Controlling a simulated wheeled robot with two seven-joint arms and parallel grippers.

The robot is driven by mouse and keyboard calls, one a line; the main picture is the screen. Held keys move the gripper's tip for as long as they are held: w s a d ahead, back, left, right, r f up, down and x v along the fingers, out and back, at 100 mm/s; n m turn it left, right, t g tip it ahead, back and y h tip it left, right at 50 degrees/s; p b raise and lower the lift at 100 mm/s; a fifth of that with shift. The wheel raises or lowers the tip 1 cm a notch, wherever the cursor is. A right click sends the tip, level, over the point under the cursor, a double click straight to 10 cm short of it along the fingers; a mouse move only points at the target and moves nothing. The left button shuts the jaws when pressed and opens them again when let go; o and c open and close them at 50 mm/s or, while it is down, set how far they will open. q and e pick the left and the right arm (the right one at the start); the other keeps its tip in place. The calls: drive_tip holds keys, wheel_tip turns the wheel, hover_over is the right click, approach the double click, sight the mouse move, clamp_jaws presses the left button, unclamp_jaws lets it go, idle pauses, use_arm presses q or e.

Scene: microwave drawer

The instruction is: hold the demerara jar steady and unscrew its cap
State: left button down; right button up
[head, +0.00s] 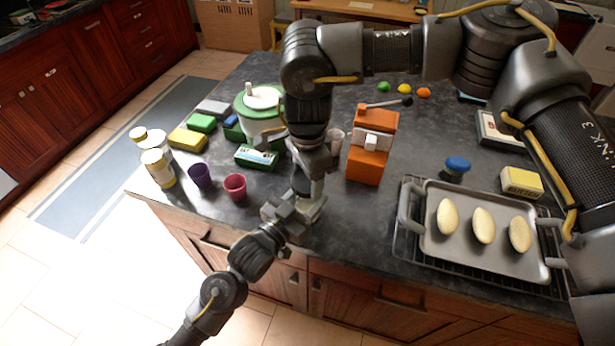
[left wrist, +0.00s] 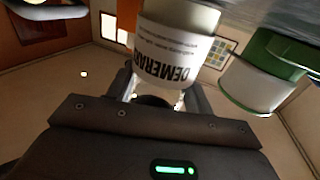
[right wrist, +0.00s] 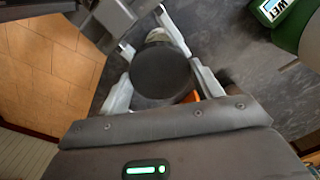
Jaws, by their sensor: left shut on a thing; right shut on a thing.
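The demerara jar (left wrist: 172,62) shows in the left wrist view as a pale jar with a white label reading DEMERARA, between my left fingers. Its dark round cap (right wrist: 163,73) shows in the right wrist view between my right fingers. In the head view my left gripper (head: 290,212) is low at the counter's front edge, shut on the jar's body. My right gripper (head: 312,165) comes from above, pointing down, shut on the cap. In the head view the grippers hide most of the jar. I cannot tell whether the cap has turned.
Purple (head: 201,175) and pink (head: 235,186) cups stand left, near white jars (head: 158,168). A green-lidded pot (head: 262,125) and a wet-wipes box (head: 256,157) stand behind. An orange grinder (head: 366,165) is close right; a tray (head: 440,250) with pale ovals lies further right.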

sight(307, 180)
use_arm(q)
drive_tip(key=shift+f, duration=0.1)
use_arm(e)
drive_tip(key=shift+r, duration=1.6)
use_arm(q)
drive_tip(key=c, duration=0.5)
unclamp_jaws()
use_arm(e)
wheel_tip(307, 180, down, 3)
drive_tip(key=b, duration=0.2)
drive_tip(key=shift+r+b, duration=0.1)
drive_tip(key=shift+b, duration=0.3)
use_arm(q)
drive_tip(key=v, duration=1.2)
